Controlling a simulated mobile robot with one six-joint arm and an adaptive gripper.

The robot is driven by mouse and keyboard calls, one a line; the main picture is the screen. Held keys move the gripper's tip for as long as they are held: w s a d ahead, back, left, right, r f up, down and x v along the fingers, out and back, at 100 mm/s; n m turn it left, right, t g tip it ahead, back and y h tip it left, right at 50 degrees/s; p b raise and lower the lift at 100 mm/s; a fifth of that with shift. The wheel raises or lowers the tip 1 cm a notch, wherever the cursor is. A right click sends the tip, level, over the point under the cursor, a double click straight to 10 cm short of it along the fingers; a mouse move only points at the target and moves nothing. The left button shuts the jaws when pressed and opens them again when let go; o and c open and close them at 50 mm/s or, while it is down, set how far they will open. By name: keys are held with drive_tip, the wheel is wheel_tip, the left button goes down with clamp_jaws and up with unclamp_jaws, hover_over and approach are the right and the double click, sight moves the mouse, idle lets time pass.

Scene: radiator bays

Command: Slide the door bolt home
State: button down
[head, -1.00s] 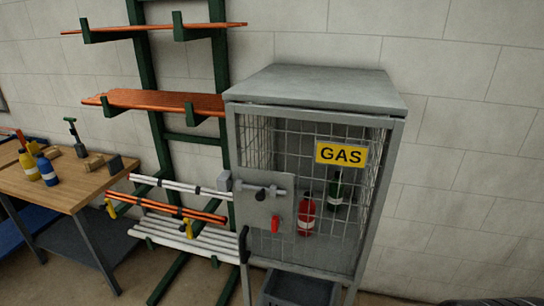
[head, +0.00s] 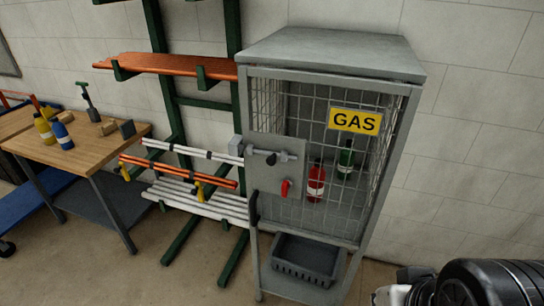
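The door bolt (head: 262,153) is a grey horizontal rod with a dark knob (head: 271,159), set on a grey plate (head: 277,180) on the mesh door of the gas cabinet (head: 330,62). A light block (head: 236,146) sits on the frame at the bolt's left end. I cannot tell how far the rod reaches into it. A red handle (head: 285,188) is below the bolt on the plate, and a dark pull (head: 254,207) is at the door's left edge. The door looks closed against its frame.
A red bottle (head: 316,182) and a green bottle (head: 345,160) stand inside the cabinet. A dark crate (head: 305,262) is below. A green rack (head: 176,98) with boards and pipes stands left, beside a wooden workbench (head: 82,155). Floor in front of the rack is clear.

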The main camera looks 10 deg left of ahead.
sight(270, 162)
drive_tip(key=c, duration=2.4)
unclamp_jaws()
